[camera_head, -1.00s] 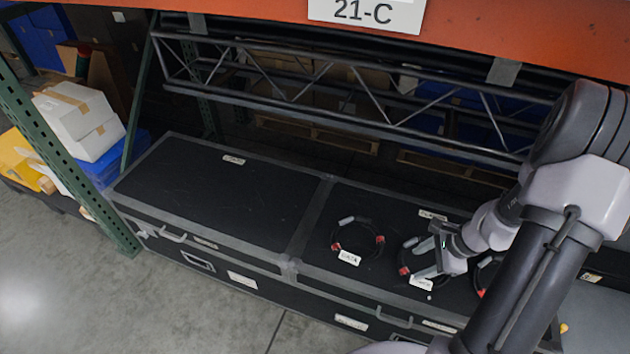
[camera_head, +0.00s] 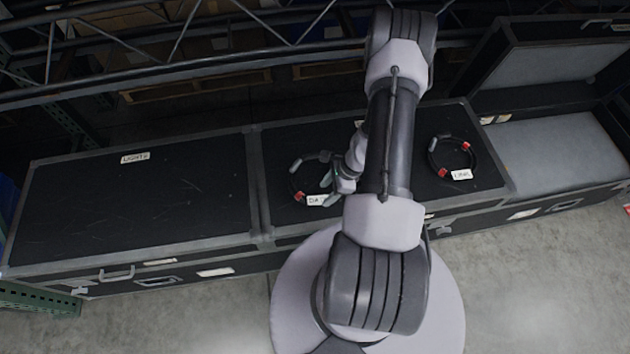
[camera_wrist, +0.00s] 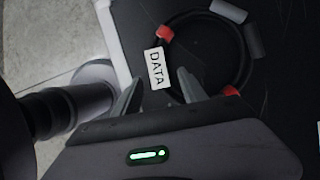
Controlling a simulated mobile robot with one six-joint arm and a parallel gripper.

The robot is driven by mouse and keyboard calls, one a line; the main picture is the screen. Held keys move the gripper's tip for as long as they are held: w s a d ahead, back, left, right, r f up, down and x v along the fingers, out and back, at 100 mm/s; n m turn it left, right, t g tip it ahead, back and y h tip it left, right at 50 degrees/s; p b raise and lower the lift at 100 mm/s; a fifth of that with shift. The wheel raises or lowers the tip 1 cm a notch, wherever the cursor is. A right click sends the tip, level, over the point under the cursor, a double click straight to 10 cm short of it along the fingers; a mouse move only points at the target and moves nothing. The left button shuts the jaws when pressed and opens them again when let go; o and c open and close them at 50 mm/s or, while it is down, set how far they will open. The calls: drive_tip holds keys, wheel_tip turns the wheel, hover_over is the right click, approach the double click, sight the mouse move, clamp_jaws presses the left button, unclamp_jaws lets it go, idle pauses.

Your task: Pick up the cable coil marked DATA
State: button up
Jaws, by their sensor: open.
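The cable coil marked DATA lies on the black case lid. In the wrist view it is a black ring (camera_wrist: 184,20) with red bands, grey connector ends and a white DATA tag (camera_wrist: 155,68). In the head view the coil (camera_head: 294,180) is partly covered by my gripper, and its tag is cut off to "DA". My gripper (camera_head: 327,176) is open and empty over the coil's right side. In the wrist view its fingertips (camera_wrist: 158,80) stand either side of the tag's end; I cannot tell the height between them and the coil.
Another coil (camera_head: 430,157) tagged LINK lies right of my arm on the same lid. A closed case (camera_head: 150,205) labelled LIGHTS is at left, bare on top. An open case (camera_head: 560,160) with a grey interior stands at right. A metal truss (camera_head: 200,75) runs behind.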

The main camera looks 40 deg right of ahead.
sight(318, 199)
drive_tip(key=b+x, duration=0.2)
drive_tip(key=x, duration=0.3)
drive_tip(key=shift+w+a+f, duration=0.1)
drive_tip(key=shift+w+a, duration=0.1)
clamp_jaws()
